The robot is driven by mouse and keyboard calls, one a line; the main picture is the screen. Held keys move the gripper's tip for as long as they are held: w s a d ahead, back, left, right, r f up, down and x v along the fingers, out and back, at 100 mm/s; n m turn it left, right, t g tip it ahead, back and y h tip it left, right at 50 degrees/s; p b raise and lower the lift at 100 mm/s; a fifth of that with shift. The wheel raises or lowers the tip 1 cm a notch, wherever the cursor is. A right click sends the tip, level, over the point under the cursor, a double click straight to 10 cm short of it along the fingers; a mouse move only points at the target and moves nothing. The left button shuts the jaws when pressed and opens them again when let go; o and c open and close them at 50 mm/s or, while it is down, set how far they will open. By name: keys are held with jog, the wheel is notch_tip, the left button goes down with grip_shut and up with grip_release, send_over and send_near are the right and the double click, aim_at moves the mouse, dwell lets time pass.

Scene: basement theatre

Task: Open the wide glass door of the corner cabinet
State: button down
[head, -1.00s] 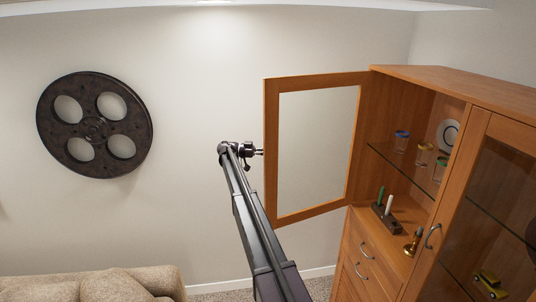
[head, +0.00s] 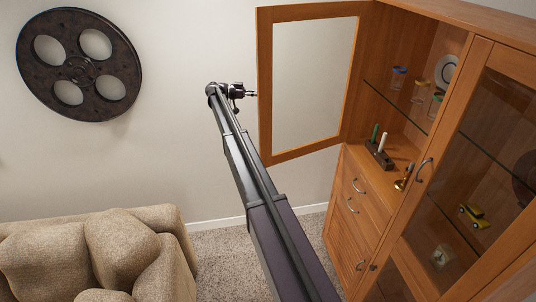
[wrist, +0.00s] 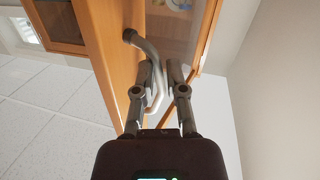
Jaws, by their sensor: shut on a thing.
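The wooden cabinet (head: 385,60) stands at the right in the head view. Its left glass door (head: 265,88) stands swung wide open, with the shelves behind it exposed. A second glass door (head: 480,58) at the right is closed, with its own curved handle (head: 424,170). I cannot tell which door is the wide one. My gripper (head: 252,93) is at the open door's free edge. In the wrist view my gripper (wrist: 160,75) is shut on a curved grey handle (wrist: 147,50) on the wooden door frame (wrist: 103,40). Part of the handle is hidden by the fingers.
Drawers (head: 355,200) lie below. A beige sofa (head: 95,250) fills the lower left. Carpet (head: 240,255) is bare between sofa and cabinet. A film reel (head: 78,65) hangs on the wall.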

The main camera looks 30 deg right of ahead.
jog(key=s+a+f+n+t+b, duration=0.2)
jog(key=a+f+n+t+b, duration=0.15)
jog(key=a+f, duration=0.35)
jog(key=s+a+f+n+t+y+b, duration=0.1)
jog(key=s+a+f+n+y+b, duration=0.3)
jog(key=s+f, duration=0.5)
jog(key=s+a+f+n+t+y+b, duration=0.2)
jog(key=s+a+f+n+b, duration=0.15)
jog(key=s+f+n, duration=0.4)
jog(key=s+a+f+n+t+y+b, duration=0.1)
jog(key=s+a+f+n+y+b, duration=0.2)
jog(key=s+a+f, duration=0.4)
jog(key=s+a+f+n+y+b, duration=0.2)
jog(key=s+a+f+y+b, duration=0.15)
jog(key=s, duration=0.65)
jog(key=s+a+f+n+t+y+b, duration=0.1)
jog(key=s+a+f+n+y+b, duration=0.2)
jog(key=s+a, duration=0.4)
jog(key=w+d+r+t+b, duration=0.1)
jog(key=w+d+t+b, duration=0.2)
jog(key=w+d+t, duration=0.3)
jog(key=w+d+r+t+h+b, duration=0.1)
jog(key=w+d+t+b, duration=0.3)
jog(key=d, duration=1.2)
jog(key=w+d+r+t+b, duration=0.3)
jog(key=w+d+t+b, duration=0.1)
jog(key=w+d+t, duration=0.4)
jog(key=shift+w+d+r+m, duration=0.2)
jog(key=shift+w+d+m, duration=0.1)
jog(key=shift+w+d, duration=1.05)
